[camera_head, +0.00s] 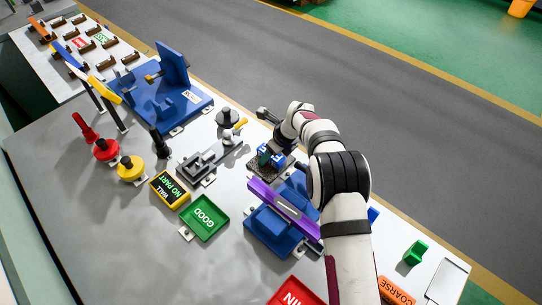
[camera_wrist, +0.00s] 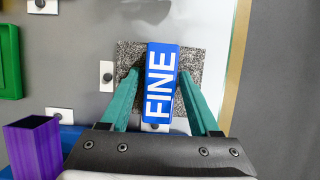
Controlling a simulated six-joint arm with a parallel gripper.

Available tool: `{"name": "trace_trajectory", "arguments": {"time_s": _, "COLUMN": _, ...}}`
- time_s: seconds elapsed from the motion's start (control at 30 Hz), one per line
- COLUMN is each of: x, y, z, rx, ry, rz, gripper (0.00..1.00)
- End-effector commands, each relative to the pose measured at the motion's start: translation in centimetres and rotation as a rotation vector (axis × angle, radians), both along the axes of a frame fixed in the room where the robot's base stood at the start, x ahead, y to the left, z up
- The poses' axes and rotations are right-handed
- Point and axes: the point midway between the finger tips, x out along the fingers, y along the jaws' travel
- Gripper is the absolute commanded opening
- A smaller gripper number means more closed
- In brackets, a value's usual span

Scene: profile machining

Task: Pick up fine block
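The blue fine block (camera_wrist: 160,84), marked FINE in white, lies on a speckled dark grey pad (camera_wrist: 130,55) in the wrist view. My gripper (camera_wrist: 160,76) is above the pad with its two teal fingers apart, one on each side of the block. A narrow gap shows between the fingertips and the block's sides. In the head view the block (camera_head: 277,159) is partly hidden by my gripper (camera_head: 271,156).
A purple profile (camera_head: 285,208) lies across a blue fixture (camera_head: 268,232) close to my gripper. A green GOOD tray (camera_head: 205,217) is to the left. An orange COARSE block (camera_head: 397,291) and a green block (camera_head: 415,252) are at lower right.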

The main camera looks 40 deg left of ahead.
Motion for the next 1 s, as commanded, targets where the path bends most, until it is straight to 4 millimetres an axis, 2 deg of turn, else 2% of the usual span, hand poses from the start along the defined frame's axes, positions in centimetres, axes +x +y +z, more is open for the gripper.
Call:
{"name": "trace_trajectory", "arguments": {"time_s": 0.03, "x": 0.0, "y": 0.0, "z": 0.0, "rx": 0.000, "ry": 0.000, "rz": 0.000, "gripper": 0.52}}
{"name": "trace_trajectory", "arguments": {"time_s": 0.3, "x": 0.0, "y": 0.0, "z": 0.0, "rx": 0.000, "ry": 0.000, "rz": 0.000, "gripper": 0.03}}
{"name": "trace_trajectory", "arguments": {"time_s": 0.33, "x": 0.0, "y": 0.0, "z": 0.0, "rx": 0.000, "ry": 0.000, "rz": 0.000, "gripper": 0.00}}
{"name": "trace_trajectory", "arguments": {"time_s": 0.73, "x": 0.0, "y": 0.0, "z": 0.6, "rx": 0.001, "ry": -0.001, "rz": 0.000, "gripper": 0.00}}
{"name": "trace_trajectory", "arguments": {"time_s": 0.87, "x": 0.0, "y": 0.1, "z": 2.4, "rx": 0.003, "ry": -0.003, "rz": -0.001, "gripper": 0.00}}
{"name": "trace_trajectory", "arguments": {"time_s": 0.97, "x": 0.0, "y": 0.1, "z": 4.7, "rx": 0.004, "ry": -0.003, "rz": -0.002, "gripper": 0.00}}
{"name": "trace_trajectory", "arguments": {"time_s": 1.0, "x": 0.4, "y": -0.8, "z": 5.2, "rx": 0.002, "ry": -0.002, "rz": -0.005, "gripper": 0.00}}
